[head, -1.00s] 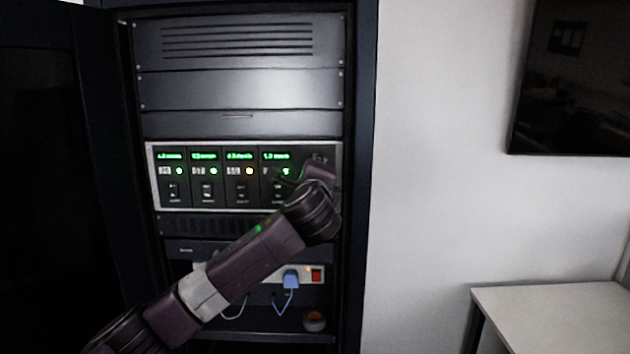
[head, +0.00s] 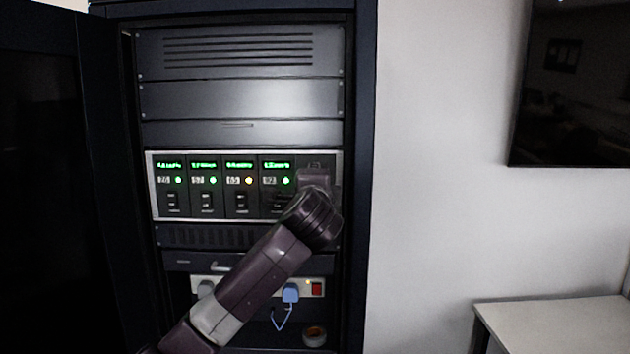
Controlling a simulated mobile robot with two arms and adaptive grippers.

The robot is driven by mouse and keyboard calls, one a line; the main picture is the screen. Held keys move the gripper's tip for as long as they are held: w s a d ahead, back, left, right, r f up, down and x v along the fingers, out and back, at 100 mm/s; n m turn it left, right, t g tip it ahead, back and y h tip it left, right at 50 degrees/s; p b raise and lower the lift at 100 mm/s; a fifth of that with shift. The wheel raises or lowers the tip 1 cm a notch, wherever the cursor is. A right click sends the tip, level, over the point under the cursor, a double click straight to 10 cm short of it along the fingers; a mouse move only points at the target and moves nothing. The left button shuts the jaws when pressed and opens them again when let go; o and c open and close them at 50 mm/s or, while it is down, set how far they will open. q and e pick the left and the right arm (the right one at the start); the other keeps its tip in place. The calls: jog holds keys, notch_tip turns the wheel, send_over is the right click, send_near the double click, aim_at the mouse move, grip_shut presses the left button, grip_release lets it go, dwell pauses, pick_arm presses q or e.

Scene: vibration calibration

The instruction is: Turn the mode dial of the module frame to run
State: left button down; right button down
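The module frame (head: 248,218) is a light-rimmed panel across the rack, with several dark modules that have green displays and small lamps. Three lamps in view are green and one, on the third module, is amber. My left arm comes in from the lower left. Its wrist and gripper end (head: 314,180) are in front of the right end of the module frame, beside the fourth module (head: 276,180). My arm hides that part of the panel. I cannot make out the mode dial or its setting. The fingers are hidden too. My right gripper is not in view.
The open rack door (head: 40,180) stands at the left. Below the frame are a power strip (head: 262,287) with a blue plug (head: 290,295) and red switch (head: 317,289), and a small round roll (head: 315,335). A white table (head: 560,318) and a wall screen (head: 570,85) are at the right.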

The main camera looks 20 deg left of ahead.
pick_arm(q)
jog(key=shift+f, duration=0.15)
jog(key=c, duration=1.7)
grip_release()
jog(key=shift+s, duration=0.1)
jog(key=v, duration=1.2)
